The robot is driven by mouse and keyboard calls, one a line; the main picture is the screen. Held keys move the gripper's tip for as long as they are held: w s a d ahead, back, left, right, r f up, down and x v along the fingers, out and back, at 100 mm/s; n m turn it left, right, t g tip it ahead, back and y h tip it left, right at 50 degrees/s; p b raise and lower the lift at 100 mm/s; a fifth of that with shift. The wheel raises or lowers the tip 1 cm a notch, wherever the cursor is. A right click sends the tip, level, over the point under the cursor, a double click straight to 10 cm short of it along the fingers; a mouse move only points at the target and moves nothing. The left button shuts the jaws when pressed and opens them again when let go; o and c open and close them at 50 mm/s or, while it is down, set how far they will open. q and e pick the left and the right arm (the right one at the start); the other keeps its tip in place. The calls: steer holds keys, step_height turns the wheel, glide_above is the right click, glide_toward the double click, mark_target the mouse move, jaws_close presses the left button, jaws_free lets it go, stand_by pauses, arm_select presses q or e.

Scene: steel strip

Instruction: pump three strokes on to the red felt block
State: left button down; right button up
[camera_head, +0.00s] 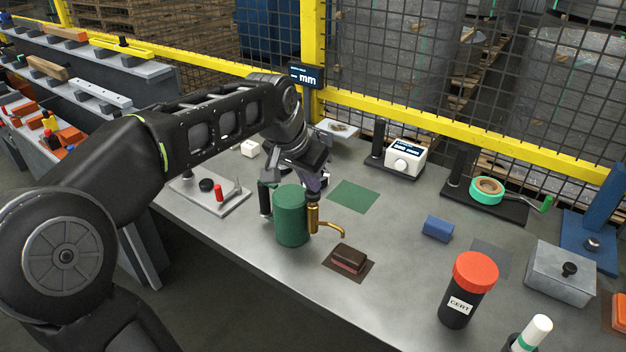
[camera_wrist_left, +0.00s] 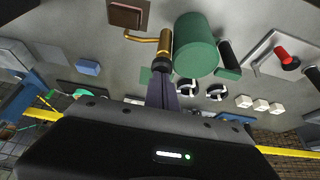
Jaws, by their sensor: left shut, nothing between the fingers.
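The red felt block (camera_head: 349,261) has a dark brown top and lies on a brown mat (camera_head: 364,274) near the table's front edge. It also shows at the top of the left wrist view (camera_wrist_left: 127,13). A green can (camera_head: 290,222) stands behind and left of it. A brass pump (camera_head: 313,219) is at the can's right side, its curved spout (camera_head: 333,228) pointing toward the block. My left gripper (camera_head: 314,187) is shut and empty, fingers pointing down at the pump's top. In the left wrist view the fingertips (camera_wrist_left: 160,78) overlap the pump's dark head; contact is unclear.
A grey plate with a red-handled part (camera_head: 219,193) lies left of the can. A green mat (camera_head: 353,196) is behind the pump. A blue block (camera_head: 437,228), a red-capped dark jar (camera_head: 468,290) and a grey lidded box (camera_head: 559,274) stand to the right. Mesh fence bounds the back.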

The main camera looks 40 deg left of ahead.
arm_select(q)
steer(key=shift+r+p, duration=1.25)
steer(key=shift+r, duration=0.5)
step_height(320, 180, up, 7)
steer(key=p, duration=0.5)
